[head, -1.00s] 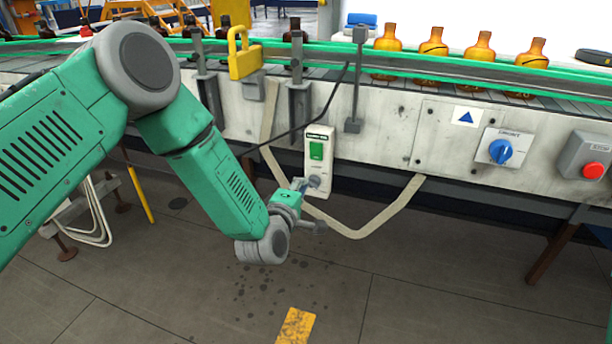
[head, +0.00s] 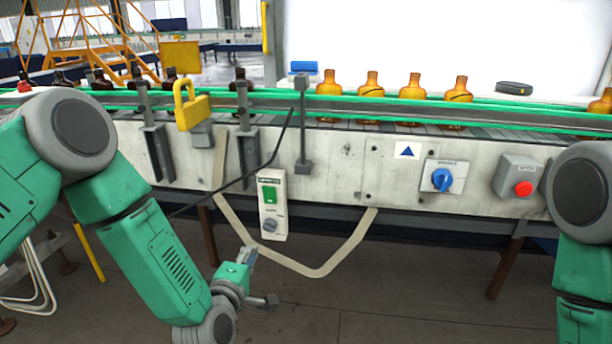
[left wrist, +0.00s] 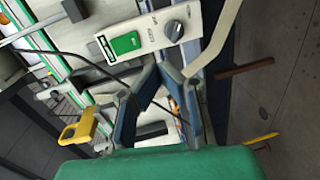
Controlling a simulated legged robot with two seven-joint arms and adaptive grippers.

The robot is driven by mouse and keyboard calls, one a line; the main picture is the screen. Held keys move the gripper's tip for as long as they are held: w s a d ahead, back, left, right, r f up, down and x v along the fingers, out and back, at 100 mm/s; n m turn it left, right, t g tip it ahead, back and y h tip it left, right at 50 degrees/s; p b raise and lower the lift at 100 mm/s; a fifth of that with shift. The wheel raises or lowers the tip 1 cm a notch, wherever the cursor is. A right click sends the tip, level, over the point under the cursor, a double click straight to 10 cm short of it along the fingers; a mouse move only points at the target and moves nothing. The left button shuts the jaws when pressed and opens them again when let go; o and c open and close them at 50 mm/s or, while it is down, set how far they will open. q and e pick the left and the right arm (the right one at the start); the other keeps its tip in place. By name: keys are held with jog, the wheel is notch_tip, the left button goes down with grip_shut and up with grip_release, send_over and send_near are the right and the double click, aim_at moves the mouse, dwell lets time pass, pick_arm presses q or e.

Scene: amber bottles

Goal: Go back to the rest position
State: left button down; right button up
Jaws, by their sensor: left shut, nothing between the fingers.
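My left gripper (head: 260,279) is below the control box (head: 272,205) with the green switch and grey dial, in front of the conveyor. It is shut and empty. In the left wrist view my left gripper (left wrist: 158,70) has its two blue-grey fingers meeting at the tips, just below the control box (left wrist: 150,35) in the picture. My left arm comes in from the left with its elbow bent downward. My right arm shows at the right edge, hanging down; its gripper is out of view.
The conveyor (head: 330,160) runs across with several amber bottles (head: 410,88) and dark bottles on it. A yellow padlock-shaped part (head: 190,106), a blue knob (head: 442,180) and a red button (head: 523,188) are on its front. A beige strap (head: 325,265) hangs below. The floor in front looks clear.

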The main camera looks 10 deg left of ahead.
pick_arm(q)
jog(key=s+a+f+m+g+h, duration=0.1)
jog(key=s+a+f+m+g, duration=0.1)
jog(key=s+f+m+g, duration=1.05)
jog(key=s+a+f+m+g, duration=0.1)
jog(key=s+a, duration=0.1)
jog(key=s, duration=0.6)
jog(key=s+a+f+m+g+y, duration=0.1)
jog(key=s+a+f+m, duration=0.1)
jog(key=s, duration=0.6)
jog(key=s+a+f+m+g, duration=0.1)
jog(key=s+a+f+m, duration=0.1)
jog(key=s, duration=0.6)
jog(key=shift+s+a+y, duration=0.35)
jog(key=shift+a+y, duration=0.05)
jog(key=shift+a, duration=0.05)
jog(key=shift+w+f+g, duration=0.1)
jog(key=shift+g, duration=0.15)
